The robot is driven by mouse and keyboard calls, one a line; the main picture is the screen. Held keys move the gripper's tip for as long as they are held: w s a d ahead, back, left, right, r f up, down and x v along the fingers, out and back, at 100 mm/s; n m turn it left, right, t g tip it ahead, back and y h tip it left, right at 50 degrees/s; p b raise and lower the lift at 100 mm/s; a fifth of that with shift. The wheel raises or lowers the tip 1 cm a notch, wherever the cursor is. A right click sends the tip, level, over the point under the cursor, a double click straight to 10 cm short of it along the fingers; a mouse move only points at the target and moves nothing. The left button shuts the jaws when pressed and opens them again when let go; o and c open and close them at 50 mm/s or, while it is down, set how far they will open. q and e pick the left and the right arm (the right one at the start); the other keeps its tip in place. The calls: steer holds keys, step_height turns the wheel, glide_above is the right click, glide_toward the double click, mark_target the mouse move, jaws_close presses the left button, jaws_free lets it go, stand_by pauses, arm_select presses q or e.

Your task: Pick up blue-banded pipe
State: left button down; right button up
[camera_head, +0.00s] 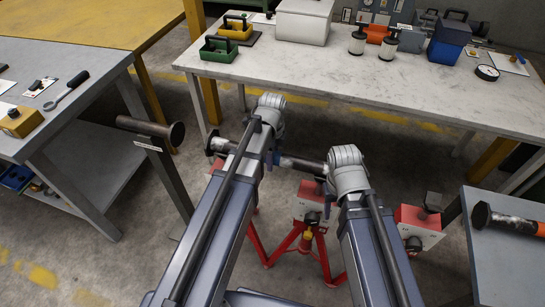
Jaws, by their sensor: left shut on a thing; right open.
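A dark grey pipe (302,164) lies roughly level between my two arms. Its flanged left end (214,145) sticks out left of my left arm. My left gripper (274,157) is shut on the pipe, its fingers mostly hidden by its own wrist. My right gripper (328,180) is open at the pipe's right end, which its wrist partly covers. I cannot make out a blue band on the visible part of this pipe.
A brown flanged pipe (150,128) sits on a post at left. An orange-banded pipe (508,221) lies on the right table. A grey workbench (330,80) stands behind.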

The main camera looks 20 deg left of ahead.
arm_select(q)
steer(key=shift+r, duration=0.1)
step_height(320, 180, up, 10)
steer(key=p, duration=1)
steer(key=shift+d, duration=0.1)
